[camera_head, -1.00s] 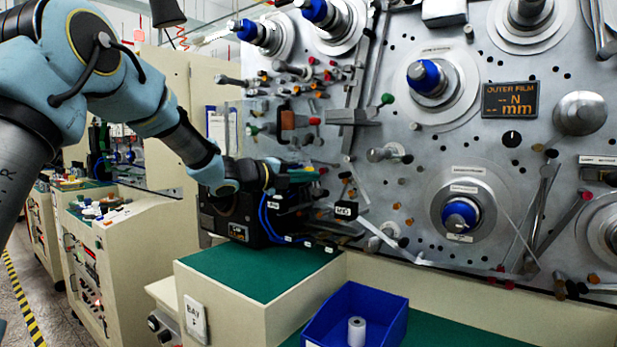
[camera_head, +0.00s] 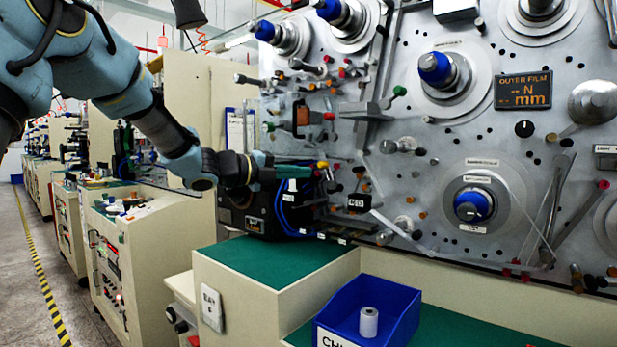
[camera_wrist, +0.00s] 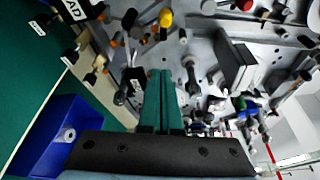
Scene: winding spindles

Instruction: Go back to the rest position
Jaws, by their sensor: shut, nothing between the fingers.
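My gripper (camera_head: 308,171) is in front of the left part of the machine's metal panel (camera_head: 440,130), above the green-topped ledge. In the wrist view its two green fingers (camera_wrist: 160,74) lie side by side, closed, with nothing held. The panel carries several spindles with blue hubs, such as the upper middle one (camera_head: 434,68) and the lower one (camera_head: 470,205). My arm reaches in from the upper left.
A blue bin (camera_head: 395,310) holding a white roll (camera_head: 369,322) stands below the panel; it also shows in the wrist view (camera_wrist: 35,135). The green-topped ledge (camera_head: 265,258) beside it is bare. Pegs and levers stick out near my gripper. Open floor (camera_head: 30,260) lies left.

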